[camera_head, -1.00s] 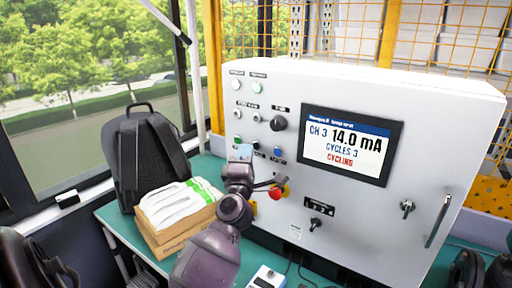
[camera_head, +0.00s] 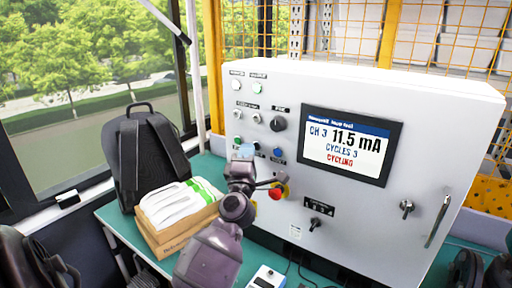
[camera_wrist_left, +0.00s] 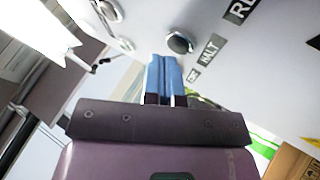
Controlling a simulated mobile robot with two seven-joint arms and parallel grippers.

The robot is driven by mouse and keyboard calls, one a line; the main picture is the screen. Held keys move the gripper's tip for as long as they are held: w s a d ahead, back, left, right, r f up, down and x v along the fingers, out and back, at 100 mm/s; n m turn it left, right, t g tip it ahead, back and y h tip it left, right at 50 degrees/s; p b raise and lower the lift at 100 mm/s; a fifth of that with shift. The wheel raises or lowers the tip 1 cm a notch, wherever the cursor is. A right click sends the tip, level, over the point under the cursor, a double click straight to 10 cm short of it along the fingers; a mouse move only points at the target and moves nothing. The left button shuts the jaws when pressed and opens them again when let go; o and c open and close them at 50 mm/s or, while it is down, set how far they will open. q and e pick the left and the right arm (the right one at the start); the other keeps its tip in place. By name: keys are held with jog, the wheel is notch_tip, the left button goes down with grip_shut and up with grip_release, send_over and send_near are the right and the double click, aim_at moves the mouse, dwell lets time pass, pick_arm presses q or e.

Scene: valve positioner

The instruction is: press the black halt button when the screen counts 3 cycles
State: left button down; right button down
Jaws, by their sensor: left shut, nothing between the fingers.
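The screen (camera_head: 346,145) on the white cabinet reads CH 3, 11.5 mA, CYCLES 3 and CYCLING in red. The black halt button (camera_wrist_left: 179,43) shows in the left wrist view as a dark cap in a silver ring, with a HALT label beside it. In the head view a dark button (camera_head: 256,145) is partly visible just beside the fingertips. My left gripper (camera_head: 243,152) is shut and empty, in front of the lower button row. Its blue fingertips (camera_wrist_left: 165,78) point towards the halt button, with a visible gap in the wrist picture. My right gripper is out of view.
A green button (camera_head: 237,141) and a blue button (camera_head: 277,152) flank the dark one. A red emergency knob (camera_head: 275,193) sits below, close to my wrist. A cardboard box (camera_head: 175,238) with white packs and a black backpack (camera_head: 146,160) stand on the left.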

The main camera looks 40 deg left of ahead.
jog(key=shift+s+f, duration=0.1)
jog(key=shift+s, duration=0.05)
pick_arm(q)
jog(key=shift+w, duration=0.2)
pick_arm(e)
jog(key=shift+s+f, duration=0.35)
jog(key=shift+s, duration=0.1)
pick_arm(q)
jog(key=shift+w, duration=0.1)
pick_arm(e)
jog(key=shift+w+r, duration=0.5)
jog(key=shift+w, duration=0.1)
pick_arm(q)
jog(key=shift+s+p, duration=0.45)
jog(key=shift+s, duration=0.25)
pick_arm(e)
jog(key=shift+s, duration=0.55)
